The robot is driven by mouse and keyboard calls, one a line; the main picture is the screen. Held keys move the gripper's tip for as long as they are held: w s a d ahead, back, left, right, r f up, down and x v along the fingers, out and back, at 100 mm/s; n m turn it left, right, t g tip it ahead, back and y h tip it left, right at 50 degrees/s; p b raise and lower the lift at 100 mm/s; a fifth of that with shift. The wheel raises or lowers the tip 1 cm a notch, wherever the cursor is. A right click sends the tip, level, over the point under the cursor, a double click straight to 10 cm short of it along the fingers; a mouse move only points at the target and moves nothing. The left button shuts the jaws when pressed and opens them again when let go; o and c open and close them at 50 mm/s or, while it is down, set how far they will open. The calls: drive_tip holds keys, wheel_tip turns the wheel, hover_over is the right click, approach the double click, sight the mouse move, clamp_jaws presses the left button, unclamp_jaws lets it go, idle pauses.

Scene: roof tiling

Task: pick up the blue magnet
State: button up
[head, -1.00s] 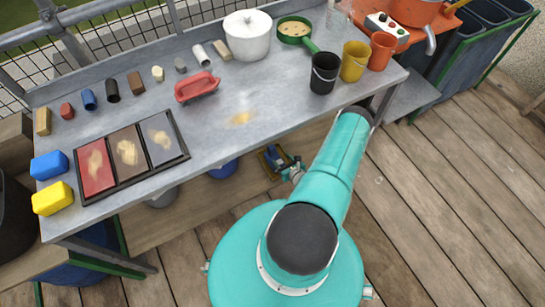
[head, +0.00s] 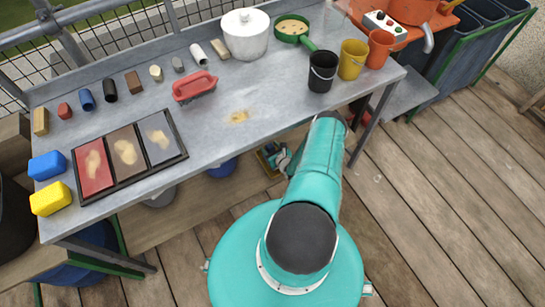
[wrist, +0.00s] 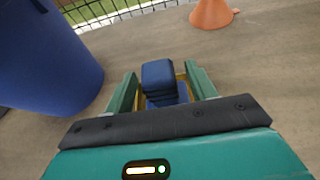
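A dark blue block-like thing, which I take to be the blue magnet (wrist: 158,76), shows in the wrist view between the two green fingers of my gripper (wrist: 162,70). It has a stepped shape, with a blue part below it and yellow edges beside it. The fingers look open on either side, with a narrow gap at each. In the head view, a small bit of blue (head: 271,149) shows below the bench's front edge, beside my gripper (head: 283,160). My arm and the bench hide most of both there.
The grey bench (head: 245,160) overhangs this spot. On it stand a white pot (head: 245,42), cups and a tray (head: 178,162).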

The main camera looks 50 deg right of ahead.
clamp_jaws()
drive_tip(key=shift+r, duration=0.1)
